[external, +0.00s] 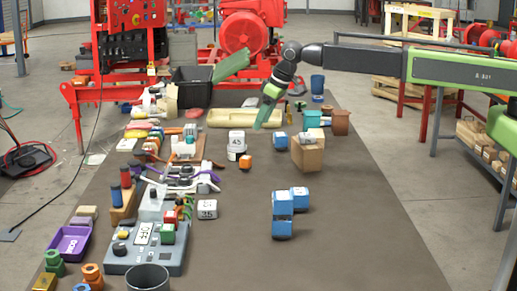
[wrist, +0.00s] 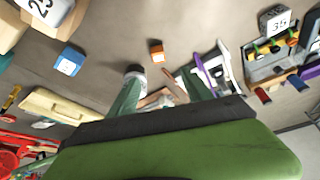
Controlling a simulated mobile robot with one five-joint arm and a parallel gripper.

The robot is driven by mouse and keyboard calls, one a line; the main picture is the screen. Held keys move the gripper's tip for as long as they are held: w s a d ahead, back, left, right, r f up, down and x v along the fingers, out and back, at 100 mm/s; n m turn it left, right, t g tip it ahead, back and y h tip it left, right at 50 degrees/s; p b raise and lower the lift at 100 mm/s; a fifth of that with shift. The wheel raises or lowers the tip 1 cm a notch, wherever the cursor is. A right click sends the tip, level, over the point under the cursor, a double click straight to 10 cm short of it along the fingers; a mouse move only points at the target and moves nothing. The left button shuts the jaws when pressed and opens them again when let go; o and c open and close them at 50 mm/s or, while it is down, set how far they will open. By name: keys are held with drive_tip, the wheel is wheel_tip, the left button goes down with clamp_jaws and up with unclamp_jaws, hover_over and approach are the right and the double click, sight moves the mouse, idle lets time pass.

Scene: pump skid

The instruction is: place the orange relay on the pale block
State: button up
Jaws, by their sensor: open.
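The orange relay (external: 245,162) is a small orange cube on the dark table, beside a white cylinder with a numbered white cube on it (external: 237,138). It also shows in the wrist view (wrist: 156,50), above and between my fingertips and apart from them. A tan block (external: 307,155) stands to the right of the relay and has a small whitish item on top; I cannot tell for sure that it is the pale block. My gripper (external: 264,120) is open and empty, high above the table and beyond the relay. In the wrist view its two green fingers (wrist: 163,80) are spread.
A blue cube (external: 281,140) lies between the relay and the tan block. Stacked blue cubes (external: 283,210) stand nearer the camera. A grey control box (external: 145,252) and many parts crowd the left side. The table's right side is clear.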

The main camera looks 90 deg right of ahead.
drive_tip(key=b, duration=1.2)
approach(247, 157)
drive_tip(key=x, duration=0.6)
drive_tip(key=shift+w+a+f, duration=0.2)
drive_tip(key=shift+f, duration=0.15)
drive_tip(key=shift+r, duration=0.1)
drive_tip(key=b+x, duration=0.5)
drive_tip(key=shift+s+d+f, duration=0.1)
drive_tip(key=shift+s+f, duration=0.1)
drive_tip(key=shift+f, duration=0.05)
drive_tip(key=shift+r, duration=0.15)
clamp_jaws()
